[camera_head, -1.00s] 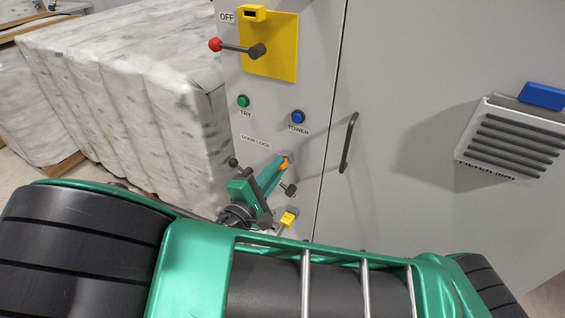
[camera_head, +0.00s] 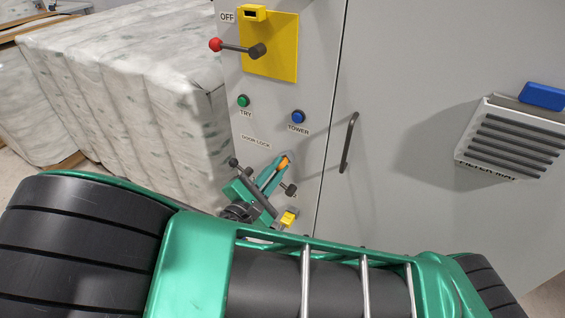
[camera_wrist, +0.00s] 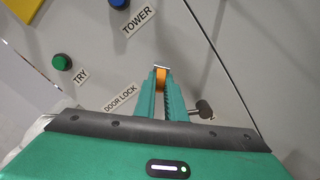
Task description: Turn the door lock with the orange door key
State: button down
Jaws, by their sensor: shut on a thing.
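The orange door key (camera_head: 283,162) is at the fingertips of my gripper (camera_head: 276,172), at the door lock just below the "DOOR LOCK" label (camera_head: 256,141). In the wrist view, the teal fingers of my gripper (camera_wrist: 160,88) are shut on the orange key (camera_wrist: 161,78), against the grey panel. The lock itself is hidden behind the key and fingers, so I cannot tell how deep the key sits. A small dark handle (camera_wrist: 203,109) sits on the panel to the right of the fingers.
Above are a green TRY button (camera_head: 243,101), a blue TOWER button (camera_head: 298,117) and a red-knobbed lever (camera_head: 216,45) on a yellow plate. A door handle (camera_head: 349,142) is to the right. A yellow part (camera_head: 289,218) is below. Wrapped bales (camera_head: 120,90) stand left.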

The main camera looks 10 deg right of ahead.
jog(key=shift+n, duration=1.9)
jog(key=shift+n, duration=1.9)
jog(key=shift+n, duration=0.9)
jog(key=c, duration=1.7)
grip_release()
jog(key=shift+c, duration=0.2)
